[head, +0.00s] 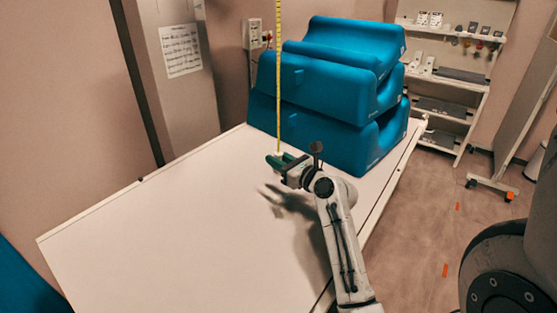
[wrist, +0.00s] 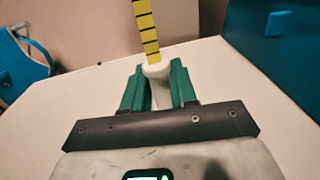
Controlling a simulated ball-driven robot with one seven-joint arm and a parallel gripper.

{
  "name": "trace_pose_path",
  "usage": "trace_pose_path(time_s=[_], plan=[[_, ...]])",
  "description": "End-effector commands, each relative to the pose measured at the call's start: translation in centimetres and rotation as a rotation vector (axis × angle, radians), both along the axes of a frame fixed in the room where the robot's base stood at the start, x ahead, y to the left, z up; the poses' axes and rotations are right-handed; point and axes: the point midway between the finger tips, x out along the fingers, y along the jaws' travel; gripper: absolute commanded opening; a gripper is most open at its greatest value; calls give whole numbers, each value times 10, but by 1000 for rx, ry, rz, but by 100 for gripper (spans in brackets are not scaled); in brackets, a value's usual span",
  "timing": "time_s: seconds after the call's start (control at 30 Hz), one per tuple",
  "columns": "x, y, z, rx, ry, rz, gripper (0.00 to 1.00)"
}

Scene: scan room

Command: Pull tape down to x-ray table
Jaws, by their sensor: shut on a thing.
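The yellow tape (head: 278,80) hangs straight down from above in the head view, with dark marks along it. It also shows at the top of the wrist view (wrist: 147,30). Its lower end joins a white end piece (wrist: 157,71). My gripper (head: 276,158) is shut on this end piece, with its green fingers (wrist: 158,88) on either side of it. The white x-ray table (head: 130,240) lies below. My gripper is low over the table's middle, and its shadow falls on the surface. I cannot tell whether the end piece touches the table.
Blue foam cushions (head: 335,70) are stacked on the table's far end, just behind my gripper. Shelves (head: 450,80) stand at the back right. A wall box (head: 254,34) is behind the table. The table's near left part is clear.

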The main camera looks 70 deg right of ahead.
Motion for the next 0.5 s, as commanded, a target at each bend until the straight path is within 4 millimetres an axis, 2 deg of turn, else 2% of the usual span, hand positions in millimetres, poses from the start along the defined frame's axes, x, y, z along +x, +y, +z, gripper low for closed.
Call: trace_pose_path(time_s=[0.17,0.4,0.5], plan=[[0,0,-1,0,-1,0,0],[0,0,-41,4,3,1,0],[0,1,-50,3,1,1,0]])
